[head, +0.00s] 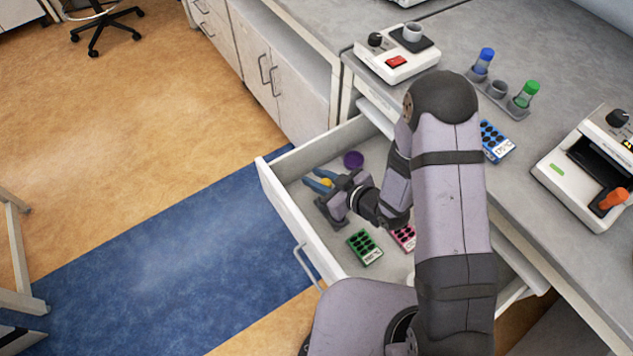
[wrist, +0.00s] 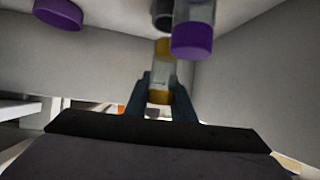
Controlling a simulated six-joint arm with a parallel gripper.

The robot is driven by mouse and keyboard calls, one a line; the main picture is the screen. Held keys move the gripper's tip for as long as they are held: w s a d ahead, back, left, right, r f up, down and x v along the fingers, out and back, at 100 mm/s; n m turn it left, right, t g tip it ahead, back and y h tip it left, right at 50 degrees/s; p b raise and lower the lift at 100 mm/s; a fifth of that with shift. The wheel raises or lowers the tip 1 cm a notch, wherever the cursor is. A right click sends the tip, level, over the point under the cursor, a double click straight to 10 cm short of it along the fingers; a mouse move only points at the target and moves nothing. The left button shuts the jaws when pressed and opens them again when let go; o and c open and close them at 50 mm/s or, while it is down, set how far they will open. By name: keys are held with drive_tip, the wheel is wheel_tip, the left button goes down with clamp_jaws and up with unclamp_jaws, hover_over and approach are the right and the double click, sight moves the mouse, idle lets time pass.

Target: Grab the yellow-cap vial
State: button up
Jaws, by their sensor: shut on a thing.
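The yellow-cap vial (head: 326,182) is between the blue fingers of my gripper (head: 318,182), inside the open drawer. In the wrist view the two fingers of my gripper (wrist: 162,98) close on the clear vial (wrist: 160,72) from both sides. Yellow shows at both ends of it there. Most of the vial is hidden in the head view by the fingers and wrist. I cannot tell whether it is clear of its grey holder (head: 330,212), which shows partly below the gripper.
A purple cap (head: 353,159) is just beyond my gripper; two purple-capped things (wrist: 192,40) (wrist: 58,14) show in the wrist view. Green (head: 364,247) and pink (head: 403,237) blister packs lie in the drawer. The drawer walls (head: 285,205) surround the gripper. Devices and a vial rack (head: 497,90) stand on the counter.

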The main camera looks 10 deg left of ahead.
wheel_tip(320, 180, up, 6)
idle(0.4)
